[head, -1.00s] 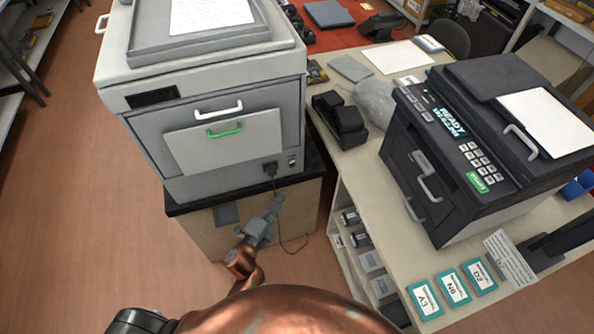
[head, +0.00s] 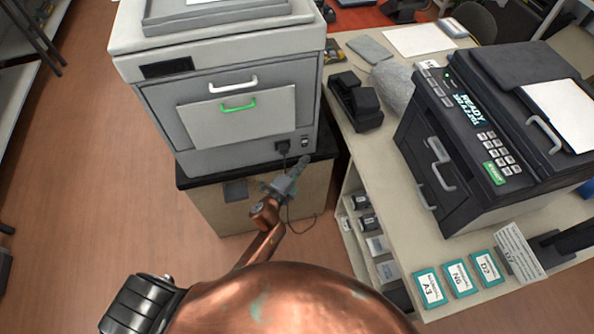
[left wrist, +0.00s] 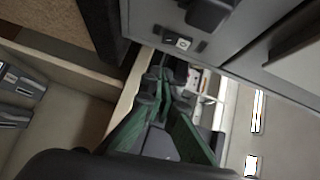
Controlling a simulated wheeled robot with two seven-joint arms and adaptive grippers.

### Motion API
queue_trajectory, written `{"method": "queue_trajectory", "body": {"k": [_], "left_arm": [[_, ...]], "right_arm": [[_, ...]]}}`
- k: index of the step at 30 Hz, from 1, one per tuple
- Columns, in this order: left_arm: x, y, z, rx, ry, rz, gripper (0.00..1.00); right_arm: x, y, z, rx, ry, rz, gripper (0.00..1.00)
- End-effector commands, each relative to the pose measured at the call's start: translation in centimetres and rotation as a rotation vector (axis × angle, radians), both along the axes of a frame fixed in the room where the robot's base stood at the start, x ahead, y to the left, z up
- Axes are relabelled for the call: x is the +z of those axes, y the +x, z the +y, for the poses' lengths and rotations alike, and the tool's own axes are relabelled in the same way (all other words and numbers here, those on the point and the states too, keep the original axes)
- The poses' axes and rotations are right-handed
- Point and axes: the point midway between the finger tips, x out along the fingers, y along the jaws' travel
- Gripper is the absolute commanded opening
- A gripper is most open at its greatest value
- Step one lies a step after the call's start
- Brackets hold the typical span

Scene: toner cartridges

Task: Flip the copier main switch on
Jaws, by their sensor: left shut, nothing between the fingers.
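The grey copier (head: 235,139) stands on a black-topped cabinet at the left of the head view. Its small main switch (head: 304,142) is low on the front right, beside a black power plug (head: 283,147). In the left wrist view the switch (left wrist: 177,41) is on a grey panel near the top, with the black plug (left wrist: 208,14) above right. I cannot tell its position. My left gripper (head: 303,160) is shut and empty, its tips just below the switch in the head view. In the left wrist view its dark green fingers (left wrist: 163,75) point up, below the switch; contact is not visible.
A cord hangs from the plug past my left gripper. To the right, a bench (head: 393,190) holds a black printer (head: 480,130), a black device (head: 356,100) and several teal-edged cards (head: 462,279). The floor (head: 85,160) left of the copier is clear.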

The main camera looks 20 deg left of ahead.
Motion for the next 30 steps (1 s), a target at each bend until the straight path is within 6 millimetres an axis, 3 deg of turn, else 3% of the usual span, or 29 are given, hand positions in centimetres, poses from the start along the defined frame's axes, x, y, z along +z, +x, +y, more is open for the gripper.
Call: {"method": "queue_trajectory", "body": {"k": [3, 9, 23, 30], "left_arm": [[-0.4, 2.0, 0.6, 0.001, 0.003, 0.0, 0.0], [-0.6, 3.7, 1.8, 0.001, 0.001, 0.001, 0.0], [-0.6, 4.1, 2.1, 0.001, 0.0, 0.0, 0.0], [-1.6, 4.6, 2.4, 0.001, 0.027, -0.042, 0.0]], "right_arm": [[-0.4, -0.1, 0.1, 0.0, 0.001, 0.002, 0.0], [-0.6, -0.2, 0.1, -0.001, 0.001, 0.003, 0.0], [-0.7, -0.2, 0.1, -0.001, 0.002, 0.003, 0.0], [-3.2, -1.2, 0.1, 0.0, 0.001, 0.02, 0.0]]}}
